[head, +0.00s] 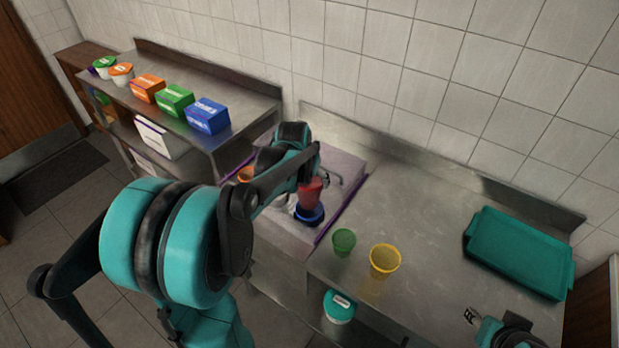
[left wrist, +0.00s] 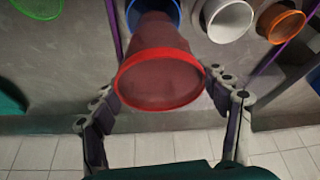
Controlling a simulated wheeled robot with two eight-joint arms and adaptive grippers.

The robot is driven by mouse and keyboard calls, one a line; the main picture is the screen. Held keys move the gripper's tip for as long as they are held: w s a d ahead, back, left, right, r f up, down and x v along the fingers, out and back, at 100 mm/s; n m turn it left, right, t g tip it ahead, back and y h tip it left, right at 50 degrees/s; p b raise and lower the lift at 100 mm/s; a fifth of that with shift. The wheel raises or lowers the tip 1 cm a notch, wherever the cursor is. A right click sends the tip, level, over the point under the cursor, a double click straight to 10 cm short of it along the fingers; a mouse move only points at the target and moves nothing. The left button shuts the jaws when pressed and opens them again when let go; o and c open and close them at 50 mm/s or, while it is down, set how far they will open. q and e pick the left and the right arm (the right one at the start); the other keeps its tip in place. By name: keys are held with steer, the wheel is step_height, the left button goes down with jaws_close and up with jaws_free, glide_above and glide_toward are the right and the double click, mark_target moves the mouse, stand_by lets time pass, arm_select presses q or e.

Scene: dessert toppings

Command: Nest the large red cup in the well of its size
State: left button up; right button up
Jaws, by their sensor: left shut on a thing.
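White (left wrist: 229,20) and orange (left wrist: 281,22) round pieces stand beside the blue one. A green cup (head: 343,241) and a yellow cup (head: 385,261) stand to the right, with a teal tray (head: 520,252) beyond. Boxes line the left shelf. The steel counter's middle is clear.

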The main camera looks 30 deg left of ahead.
arm_select(q)
steer(key=shift+w+f+b, duration=0.1)
steer(key=shift+f+b, duration=0.45)
steer(key=shift+f, duration=0.4)
steer(key=shift+f+b, duration=3.35)
steer(key=shift+f, duration=1)
steer(key=o, duration=1.1)
steer(key=shift+o, duration=0.2)
steer(key=shift+r, duration=0.1)
steer(key=shift+r+p, duration=3.6)
steer(key=shift+r, duration=0.9)
